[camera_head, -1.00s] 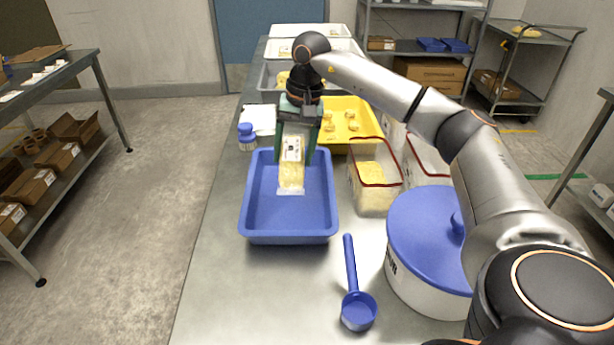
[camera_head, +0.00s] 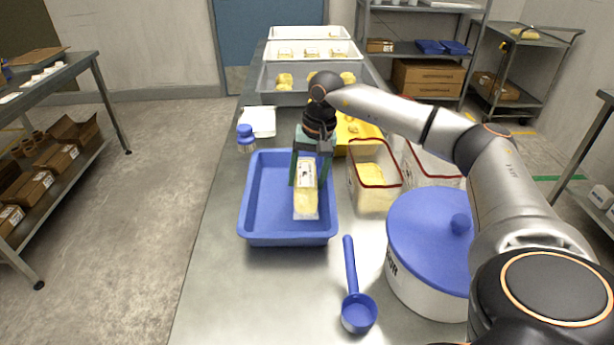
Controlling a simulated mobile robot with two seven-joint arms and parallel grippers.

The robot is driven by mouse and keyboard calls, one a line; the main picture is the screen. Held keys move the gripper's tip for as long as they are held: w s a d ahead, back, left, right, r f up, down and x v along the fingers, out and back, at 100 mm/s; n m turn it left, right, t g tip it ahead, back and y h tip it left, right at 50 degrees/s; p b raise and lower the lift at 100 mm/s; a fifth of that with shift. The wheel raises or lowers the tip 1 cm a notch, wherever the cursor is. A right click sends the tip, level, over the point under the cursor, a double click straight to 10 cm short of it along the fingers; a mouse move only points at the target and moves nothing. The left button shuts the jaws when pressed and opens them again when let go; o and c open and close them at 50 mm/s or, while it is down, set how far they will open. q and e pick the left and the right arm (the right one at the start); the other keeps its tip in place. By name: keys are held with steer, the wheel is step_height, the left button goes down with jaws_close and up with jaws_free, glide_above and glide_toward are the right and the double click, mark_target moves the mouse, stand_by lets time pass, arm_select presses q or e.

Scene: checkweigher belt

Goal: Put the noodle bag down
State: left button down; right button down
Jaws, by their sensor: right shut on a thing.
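The noodle bag (camera_head: 305,203) is a clear pack of yellow noodles with a white label, held upright or nearly so. My right gripper (camera_head: 307,170) is shut on its upper part, with a green finger on each side. The bag is over the right part of the blue tray (camera_head: 260,237). I cannot tell whether its lower end touches the tray floor. My left gripper does not show.
A clear red-rimmed bin (camera_head: 372,195) stands right of the tray, near a blue-lidded tub (camera_head: 425,235). A blue scoop (camera_head: 356,310) lies in front. A yellow tray (camera_head: 355,130) and grey tray (camera_head: 290,97) are behind.

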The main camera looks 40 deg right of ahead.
mark_target(316, 176)
steer(key=shift+f, duration=0.5)
steer(key=shift+c, duration=1.4)
jaws_free()
steer(key=shift+r, duration=0.1)
step_height(316, 176, up, 13)
steer(key=s+d+p, duration=0.1)
steer(key=shift+s+d, duration=0.15)
steer(key=shift+d, duration=0.05)
